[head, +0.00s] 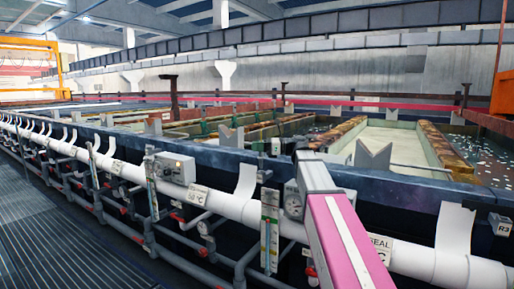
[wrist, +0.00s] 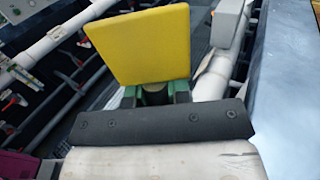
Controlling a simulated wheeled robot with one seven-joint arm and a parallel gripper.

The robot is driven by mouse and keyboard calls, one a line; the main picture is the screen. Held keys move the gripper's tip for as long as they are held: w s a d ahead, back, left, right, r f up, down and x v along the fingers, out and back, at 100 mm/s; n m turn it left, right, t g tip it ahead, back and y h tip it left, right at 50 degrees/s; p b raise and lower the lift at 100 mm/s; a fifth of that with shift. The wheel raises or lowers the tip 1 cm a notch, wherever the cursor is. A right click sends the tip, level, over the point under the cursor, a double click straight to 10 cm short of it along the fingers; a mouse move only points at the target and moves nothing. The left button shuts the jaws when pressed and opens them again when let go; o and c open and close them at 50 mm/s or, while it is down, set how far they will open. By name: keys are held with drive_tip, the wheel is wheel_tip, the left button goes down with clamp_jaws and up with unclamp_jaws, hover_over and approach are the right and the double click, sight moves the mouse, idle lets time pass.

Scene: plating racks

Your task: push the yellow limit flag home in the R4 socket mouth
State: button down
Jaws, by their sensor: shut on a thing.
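The yellow limit flag (wrist: 140,45) is a flat square plate that fills the upper middle of the wrist view. My gripper (wrist: 155,93) has green fingers on both sides of a dark round stem below the plate, and it is shut on the flag. The flag looks slightly tilted in that view. In the head view neither the flag nor the fingers can be made out, and my arm hides part of the tank edge. I cannot make out an R4 label or its socket mouth in either view.
A long white pipe (head: 235,206) with gauges and valves runs along the tank front. An R3 tag (head: 501,225) is at the far right. Tanks with a blue rim (head: 400,190) lie behind. A grated walkway (head: 50,240) is clear at the left.

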sight(264, 158)
drive_tip(key=shift+f, duration=2.15)
drive_tip(key=shift+s+f, duration=0.15)
drive_tip(key=shift+f, duration=0.2)
drive_tip(key=shift+s+f, duration=0.1)
drive_tip(key=shift+f, duration=0.2)
drive_tip(key=shift+s+f, duration=0.15)
drive_tip(key=shift+s, duration=0.2)
drive_tip(key=shift+r, duration=0.2)
idle(0.3)
drive_tip(key=shift+r, duration=0.25)
drive_tip(key=shift+w+r, duration=0.25)
drive_tip(key=shift+r, duration=0.5)
drive_tip(key=shift+w+r, duration=0.25)
drive_tip(key=shift+r, duration=0.5)
drive_tip(key=shift+w, duration=0.1)
idle(0.5)
